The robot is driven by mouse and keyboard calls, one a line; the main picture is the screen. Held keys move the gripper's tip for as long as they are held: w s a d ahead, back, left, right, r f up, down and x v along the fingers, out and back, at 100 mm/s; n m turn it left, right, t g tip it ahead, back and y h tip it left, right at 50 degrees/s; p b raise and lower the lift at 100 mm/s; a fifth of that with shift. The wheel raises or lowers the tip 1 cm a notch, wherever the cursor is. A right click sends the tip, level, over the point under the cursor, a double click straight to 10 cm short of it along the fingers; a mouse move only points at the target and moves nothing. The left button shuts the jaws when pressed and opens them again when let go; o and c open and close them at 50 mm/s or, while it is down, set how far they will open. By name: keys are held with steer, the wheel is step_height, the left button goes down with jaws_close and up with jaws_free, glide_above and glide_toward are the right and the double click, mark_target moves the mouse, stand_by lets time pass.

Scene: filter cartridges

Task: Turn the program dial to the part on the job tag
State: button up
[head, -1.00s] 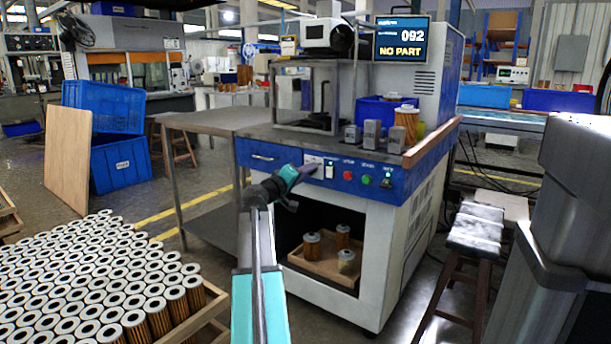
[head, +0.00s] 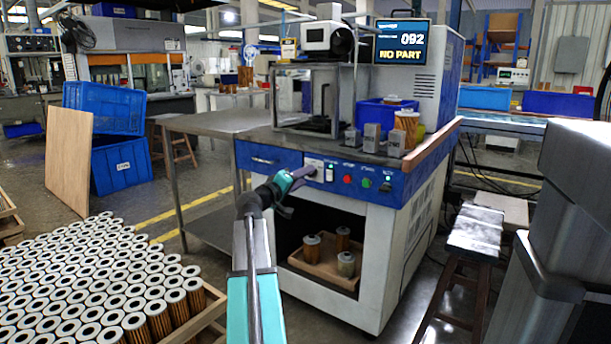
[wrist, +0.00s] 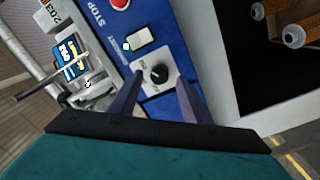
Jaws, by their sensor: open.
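The program dial (wrist: 158,74) is a black knob with a white mark on a pale plate, clear in the wrist view. My gripper (wrist: 157,92) is open, with one finger on each side of the knob in that view; I cannot tell whether they touch it. In the head view my gripper (head: 309,171) is at the left of the blue control panel (head: 273,160), over part of the pale plate (head: 313,162), and hides the knob. A small white and yellow tag (head: 289,48) hangs above the bench, perhaps the job tag; its text is unreadable.
A white switch (head: 329,173), a red button (head: 347,180) and a green button (head: 367,182) sit right of the dial. Grey blocks (head: 372,137) stand on the bench. A filter tray (head: 207,312) fills the lower left.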

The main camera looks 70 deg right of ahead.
steer(key=p+v, duration=0.3)
steer(key=v, duration=0.8)
steer(key=shift+w+a, duration=0.2)
